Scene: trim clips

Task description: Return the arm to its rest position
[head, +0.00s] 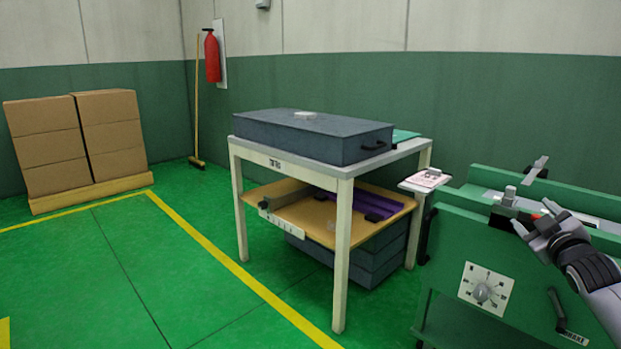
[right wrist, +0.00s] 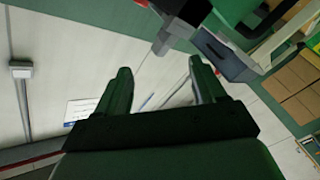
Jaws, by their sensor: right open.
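My right arm (head: 603,297) comes in from the right edge in the head view. Its gripper (head: 534,217) is in front of the green machine (head: 452,232), near the machine's upper edge. In the right wrist view the two fingers of the gripper (right wrist: 160,70) stand apart with nothing between them. Whether the gripper touches the machine cannot be told. My left arm and gripper are not in view.
A white table (head: 342,250) with a dark grey case (head: 315,135) stands mid-view, left of the machine. A small shelf with a pink-marked card (head: 428,178) sits between them. Stacked cartons (head: 75,140) stand far left. The green floor at left is clear.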

